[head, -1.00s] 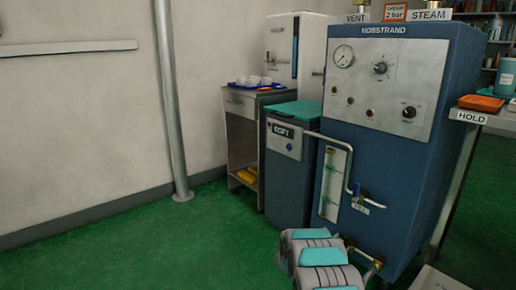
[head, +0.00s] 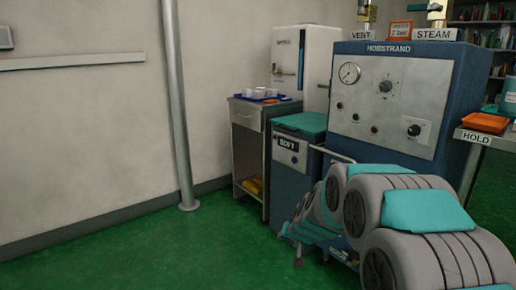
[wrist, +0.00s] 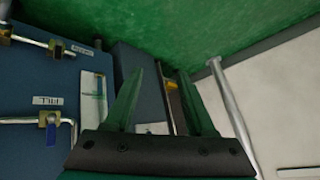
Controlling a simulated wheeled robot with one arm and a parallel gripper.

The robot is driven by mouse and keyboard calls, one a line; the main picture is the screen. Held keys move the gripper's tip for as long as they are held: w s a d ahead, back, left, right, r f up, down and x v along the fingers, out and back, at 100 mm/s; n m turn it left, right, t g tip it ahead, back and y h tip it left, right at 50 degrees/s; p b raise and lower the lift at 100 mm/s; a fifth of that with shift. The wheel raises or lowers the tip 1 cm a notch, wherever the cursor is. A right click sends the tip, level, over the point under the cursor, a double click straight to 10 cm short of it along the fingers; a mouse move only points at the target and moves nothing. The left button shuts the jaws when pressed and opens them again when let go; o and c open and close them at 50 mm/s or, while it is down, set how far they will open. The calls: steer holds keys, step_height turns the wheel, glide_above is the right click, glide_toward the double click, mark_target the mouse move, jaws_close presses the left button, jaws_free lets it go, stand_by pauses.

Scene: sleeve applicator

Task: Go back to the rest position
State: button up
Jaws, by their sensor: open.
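My gripper (wrist: 160,72) shows in the wrist view as two green fingers set apart on a dark mount, with nothing held between them. In the head view my grey and teal arm fills the lower right, in front of the blue Hobstrand machine (head: 395,75). The gripper's fingers are not clear in the head view. In the wrist view the machine's blue side (wrist: 30,90) with pipes and valves is at the left, and the green floor (wrist: 160,20) is at the top.
A metal pole (head: 178,110) stands by the wall. An orange tray (head: 485,122) sits at right. Floor at left is clear.

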steer(key=s+d+r+g+p, duration=0.1)
steer(key=s+d+r+g, duration=0.1)
steer(key=s, duration=1.3)
steer(key=s+d+r+n+g+h+p, duration=0.1)
steer(key=s+r+g, duration=0.2)
steer(key=s, duration=1.3)
steer(key=s+d+r+n+g+p, duration=0.1)
steer(key=s+g, duration=0.3)
steer(key=s, duration=1.1)
steer(key=shift+s+d+r+h, duration=0.3)
steer(key=shift+s+d+r, duration=0.1)
steer(key=shift+d+r, duration=0.35)
steer(key=shift+d, duration=0.15)
